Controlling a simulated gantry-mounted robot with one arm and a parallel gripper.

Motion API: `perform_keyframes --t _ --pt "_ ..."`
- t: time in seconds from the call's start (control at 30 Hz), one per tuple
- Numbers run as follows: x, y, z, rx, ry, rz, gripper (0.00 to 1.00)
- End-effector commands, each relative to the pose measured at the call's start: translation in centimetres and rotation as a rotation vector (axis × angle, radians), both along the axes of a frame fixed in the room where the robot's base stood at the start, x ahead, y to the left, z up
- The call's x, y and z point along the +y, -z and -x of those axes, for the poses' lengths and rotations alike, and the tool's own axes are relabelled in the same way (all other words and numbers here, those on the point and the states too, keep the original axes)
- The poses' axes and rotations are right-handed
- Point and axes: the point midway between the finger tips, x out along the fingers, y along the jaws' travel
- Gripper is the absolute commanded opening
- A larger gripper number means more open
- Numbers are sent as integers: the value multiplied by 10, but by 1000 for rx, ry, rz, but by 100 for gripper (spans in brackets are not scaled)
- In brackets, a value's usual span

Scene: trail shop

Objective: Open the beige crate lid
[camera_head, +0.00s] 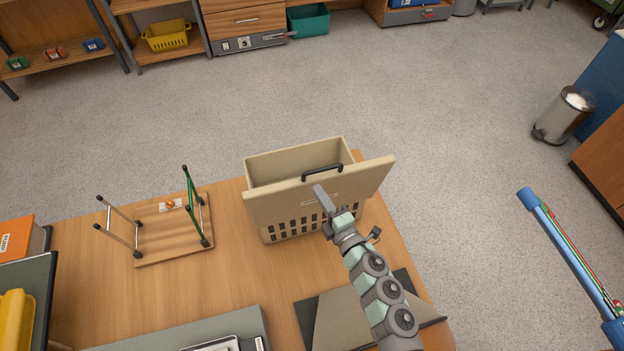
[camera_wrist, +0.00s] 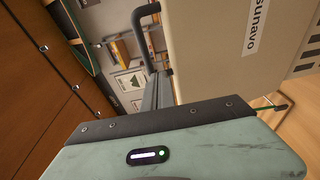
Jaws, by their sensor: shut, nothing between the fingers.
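The beige crate (camera_head: 290,230) stands on the wooden table, with slotted lower walls and its open top showing behind the lid. The beige lid (camera_head: 275,206) stands tilted up along the crate's near side, away from the opening. A black handle (camera_head: 322,172) sits at its upper edge. My gripper (camera_head: 320,192) is shut and empty in front of the lid, its tip just below the handle. In the wrist view the fingers (camera_wrist: 157,90) lie beside the labelled lid (camera_wrist: 215,60), close to the handle (camera_wrist: 146,12). I cannot tell whether they touch the lid. The hinge is not clearly seen.
A small upturned stand (camera_head: 172,235) with metal legs lies left of the crate on the table (camera_head: 225,275). A dark folded sheet (camera_head: 310,325) lies under my arm. Grey trays and a yellow item (camera_head: 15,320) fill the near left. A blue pole (camera_head: 565,250) is at right.

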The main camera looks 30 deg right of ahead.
Motion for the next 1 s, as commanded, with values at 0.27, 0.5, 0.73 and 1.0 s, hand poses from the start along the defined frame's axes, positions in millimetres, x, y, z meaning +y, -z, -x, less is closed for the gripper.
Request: perform_keyframes --t 0.27,0.5,0.73,1.0 --pt "3 0 34 1 1 -1 0" --pt "4 -1 36 0 0 -3 0" --pt "74 -14 21 -107 -155 -180 0" --pt "241 -107 48 -487 -610 -736 0"
